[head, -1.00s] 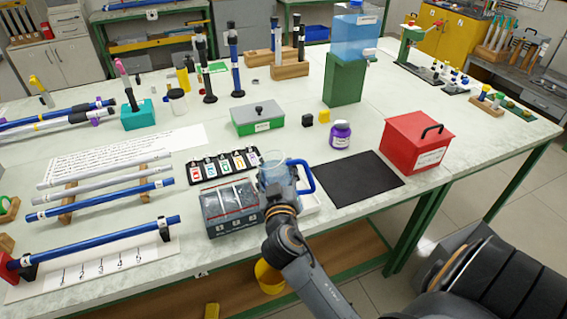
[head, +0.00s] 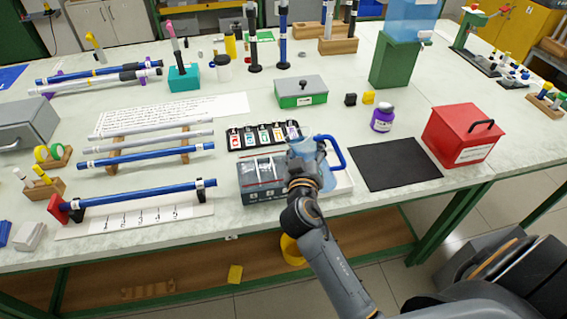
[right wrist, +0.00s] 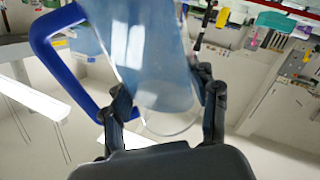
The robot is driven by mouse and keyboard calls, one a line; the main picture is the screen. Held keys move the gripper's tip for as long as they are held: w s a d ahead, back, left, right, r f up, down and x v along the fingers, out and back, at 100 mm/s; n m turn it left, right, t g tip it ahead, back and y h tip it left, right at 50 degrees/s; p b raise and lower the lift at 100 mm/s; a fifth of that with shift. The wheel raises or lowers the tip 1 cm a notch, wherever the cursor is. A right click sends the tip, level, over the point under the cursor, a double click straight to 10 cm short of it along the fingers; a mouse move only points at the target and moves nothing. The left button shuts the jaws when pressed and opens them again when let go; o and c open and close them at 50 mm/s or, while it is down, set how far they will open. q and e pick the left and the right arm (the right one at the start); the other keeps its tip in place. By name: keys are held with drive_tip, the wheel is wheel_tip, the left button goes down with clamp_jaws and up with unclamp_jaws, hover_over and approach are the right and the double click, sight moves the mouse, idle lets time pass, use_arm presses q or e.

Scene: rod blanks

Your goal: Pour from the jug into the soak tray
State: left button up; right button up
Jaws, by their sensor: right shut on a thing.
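The clear, bluish jug (head: 327,174) with a blue handle (head: 338,153) is in my right gripper (head: 304,182), near the table's front edge. In the right wrist view the jug (right wrist: 145,60) sits between the two dark fingers of the gripper (right wrist: 165,105), with its handle at the left. It looks tilted in the head view, but I cannot tell how far. My left gripper is not in view.
A dark compartment box (head: 262,194) stands just left of the jug, with a card rack (head: 236,139) behind. A black mat (head: 396,165), purple bottle (head: 382,119) and red box (head: 462,134) are to the right. Blue rods (head: 140,195) lie at the left.

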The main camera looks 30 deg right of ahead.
drive_tip(key=shift+r, duration=0.15)
drive_tip(key=shift+s+n+p, duration=0.1)
drive_tip(key=shift+n+p, duration=0.2)
drive_tip(key=shift+p, duration=0.05)
idle(0.3)
drive_tip(key=shift+n+p, duration=0.3)
idle(0.8)
drive_tip(key=shift+n, duration=0.3)
drive_tip(key=shift+p, duration=0.3)
idle(0.4)
